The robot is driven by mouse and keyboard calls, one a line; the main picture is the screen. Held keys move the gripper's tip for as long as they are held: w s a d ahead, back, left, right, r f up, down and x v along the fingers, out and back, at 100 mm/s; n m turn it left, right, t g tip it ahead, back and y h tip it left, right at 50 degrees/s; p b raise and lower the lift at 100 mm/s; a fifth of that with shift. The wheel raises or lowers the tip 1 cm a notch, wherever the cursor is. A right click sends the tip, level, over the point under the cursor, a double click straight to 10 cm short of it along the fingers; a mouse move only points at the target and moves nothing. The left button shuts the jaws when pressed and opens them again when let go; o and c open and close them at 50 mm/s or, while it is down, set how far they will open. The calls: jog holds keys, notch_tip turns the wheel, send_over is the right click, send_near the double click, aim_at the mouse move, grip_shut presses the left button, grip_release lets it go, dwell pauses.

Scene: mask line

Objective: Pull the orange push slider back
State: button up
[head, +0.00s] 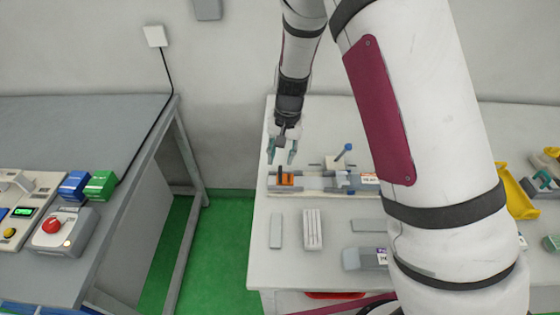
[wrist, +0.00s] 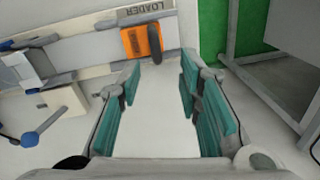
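The orange push slider (head: 286,179) sits at the left end of a grey rail fixture (head: 325,189) on the right-hand table. In the wrist view the orange slider (wrist: 141,42) has a dark upright handle (wrist: 155,45) and lies beside a "LOADER" label. My gripper (head: 282,155) hangs above and just behind the slider, pointing down. In the wrist view my gripper (wrist: 158,95) has its teal fingers spread wide apart with nothing between them. The slider is beyond the fingertips, and no contact shows.
A blue-knobbed lever (head: 343,155) stands right of the slider. Grey blocks (head: 312,229) lie in front of the fixture. The left table (head: 90,130) carries a red button box (head: 57,229) and blue and green blocks. A gap with green floor separates the tables. My arm hides part of the right table.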

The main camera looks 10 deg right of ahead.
notch_tip(320, 180, up, 9)
jog(key=shift+s+d+f, duration=0.15)
jog(key=shift+s+d, duration=0.05)
jog(key=shift+d, duration=0.15)
dwell(0.3)
jog(key=s+d+r+n+t, duration=0.1)
jog(key=s+d+r+t, duration=0.15)
jog(key=s+r, duration=0.65)
jog(key=s+d+r+n+t, duration=0.1)
jog(key=s+d+r+n, duration=0.15)
jog(key=s+r, duration=0.65)
jog(key=s+d+r+t+h, duration=0.1)
jog(key=s+d+r, duration=0.1)
jog(key=s, duration=0.6)
jog(key=shift+s+d+r+n, duration=0.3)
jog(key=shift+s+d+n, duration=0.1)
jog(key=shift+d, duration=0.4)
jog(key=shift+t, duration=0.25)
